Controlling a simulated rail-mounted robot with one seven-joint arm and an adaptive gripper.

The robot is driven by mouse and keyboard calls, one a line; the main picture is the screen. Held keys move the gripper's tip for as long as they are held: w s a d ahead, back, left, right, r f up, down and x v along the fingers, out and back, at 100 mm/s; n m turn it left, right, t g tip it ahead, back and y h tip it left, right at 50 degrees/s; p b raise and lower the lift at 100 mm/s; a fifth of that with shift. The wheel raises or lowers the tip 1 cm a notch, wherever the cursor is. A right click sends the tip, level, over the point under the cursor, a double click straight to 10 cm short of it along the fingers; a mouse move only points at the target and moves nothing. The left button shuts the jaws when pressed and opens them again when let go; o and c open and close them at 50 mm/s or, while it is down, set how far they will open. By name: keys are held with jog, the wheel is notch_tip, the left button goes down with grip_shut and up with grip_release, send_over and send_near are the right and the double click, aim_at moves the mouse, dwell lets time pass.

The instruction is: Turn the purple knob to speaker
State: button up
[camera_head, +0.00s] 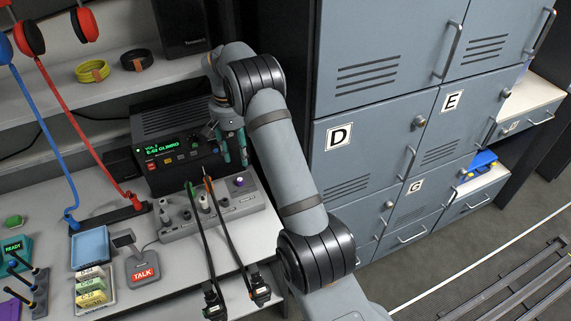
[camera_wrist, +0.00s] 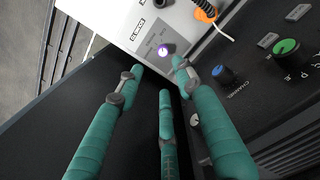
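The purple knob (camera_head: 239,182) sits near the right end of a light grey control panel (camera_head: 185,230) on the desk. It also shows in the wrist view (camera_wrist: 165,50) as a small round knob with a white pointer mark, just beyond the fingertips. My gripper (camera_head: 234,158) has teal fingers pointing down, above and slightly behind the knob. In the wrist view its three fingers (camera_wrist: 160,76) are spread apart with nothing between them. The gripper is open and not touching the knob.
A black radio (camera_head: 170,155) with a green display and coloured knobs stands behind the panel, close to my gripper. A TALK button unit (camera_head: 143,270) stands at left. Grey lockers (camera_head: 370,150) rise at right.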

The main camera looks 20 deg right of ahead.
aim_at(240, 180)
jog(key=f, duration=0.3)
jog(key=f+p, duration=0.1)
jog(key=f, duration=0.2)
jog(key=a+f, duration=0.1)
jog(key=f, duration=0.2)
jog(key=shift+s+f+p, duration=0.1)
jog(key=shift+f+p, duration=0.05)
jog(key=shift+p, duration=0.15)
jog(key=shift+d+f, duration=0.15)
jog(key=shift+f, duration=0.35)
jog(key=shift+c, duration=0.6)
jog(key=c, duration=0.7)
grip_shut()
